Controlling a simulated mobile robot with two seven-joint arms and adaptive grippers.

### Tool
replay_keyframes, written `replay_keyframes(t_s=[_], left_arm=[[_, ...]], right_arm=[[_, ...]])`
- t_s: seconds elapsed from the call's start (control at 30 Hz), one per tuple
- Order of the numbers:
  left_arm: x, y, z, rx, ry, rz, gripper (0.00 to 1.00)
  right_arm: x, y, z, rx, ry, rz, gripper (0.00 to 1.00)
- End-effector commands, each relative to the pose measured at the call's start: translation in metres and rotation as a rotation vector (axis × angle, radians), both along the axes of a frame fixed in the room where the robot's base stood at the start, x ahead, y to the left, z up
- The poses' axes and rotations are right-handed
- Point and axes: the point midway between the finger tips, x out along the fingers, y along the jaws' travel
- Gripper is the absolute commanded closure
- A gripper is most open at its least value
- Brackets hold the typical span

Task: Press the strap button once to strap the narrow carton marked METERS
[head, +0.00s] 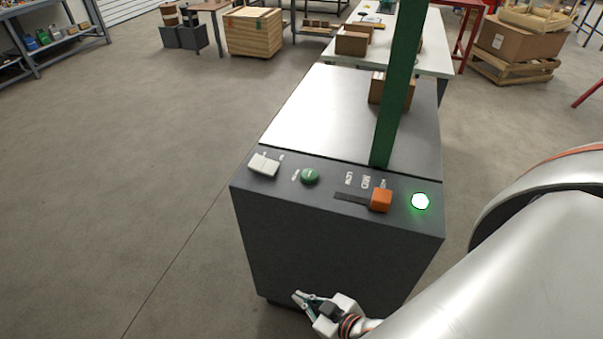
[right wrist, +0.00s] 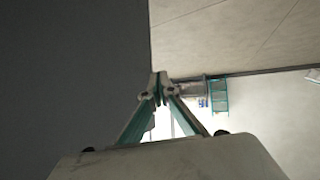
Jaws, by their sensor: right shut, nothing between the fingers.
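The grey strapping machine (head: 335,245) stands in the middle of the head view, with a control panel along its near top edge. The round green button (head: 310,176) sits on the panel, its small label too small to read. A brown carton (head: 378,88) stands on the far part of the machine top, partly hidden by the green post (head: 395,100); no marking is readable. My right gripper (head: 298,297) is low in front of the machine's front face, well below the panel. In the right wrist view its fingertips (right wrist: 158,86) meet, with nothing between. My left gripper is out of view.
The panel also carries a white switch (head: 264,164), an orange slider (head: 381,200) at the right end of its slot, and a lit green lamp (head: 420,201). A white table (head: 425,52) with cartons stands behind. The floor to the left is clear.

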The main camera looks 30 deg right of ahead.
Motion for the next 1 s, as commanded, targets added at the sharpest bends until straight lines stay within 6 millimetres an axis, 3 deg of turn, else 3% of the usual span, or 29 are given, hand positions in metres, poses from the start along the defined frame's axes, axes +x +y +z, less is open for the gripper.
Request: replay_keyframes(t_s=[0.2, 0.33, 0.37, 0.47, 0.63, 0.77, 0.87, 1.0], left_arm=[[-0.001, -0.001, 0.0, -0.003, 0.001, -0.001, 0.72], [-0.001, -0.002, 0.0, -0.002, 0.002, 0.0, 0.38], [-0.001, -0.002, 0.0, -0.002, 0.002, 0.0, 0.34], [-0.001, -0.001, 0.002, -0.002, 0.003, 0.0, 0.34], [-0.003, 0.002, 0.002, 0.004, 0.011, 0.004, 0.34], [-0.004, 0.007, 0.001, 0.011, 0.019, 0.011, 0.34], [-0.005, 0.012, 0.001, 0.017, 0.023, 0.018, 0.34], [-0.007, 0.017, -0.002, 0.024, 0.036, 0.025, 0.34]], right_arm=[[-0.001, -0.001, -0.001, -0.003, 0.001, 0.001, 1.0], [0.005, -0.003, 0.002, -0.024, -0.007, 0.023, 1.0], [0.01, -0.003, 0.005, -0.035, -0.016, 0.039, 1.0], [0.038, 0.001, 0.023, -0.104, -0.067, 0.134, 1.0], [0.107, 0.006, 0.074, -0.356, -0.203, 0.417, 1.0], [0.152, -0.002, 0.117, -0.612, -0.302, 0.65, 1.0], [0.18, -0.019, 0.148, -0.825, -0.359, 0.817, 1.0], [0.211, -0.057, 0.195, -1.134, -0.405, 1.033, 1.0]])
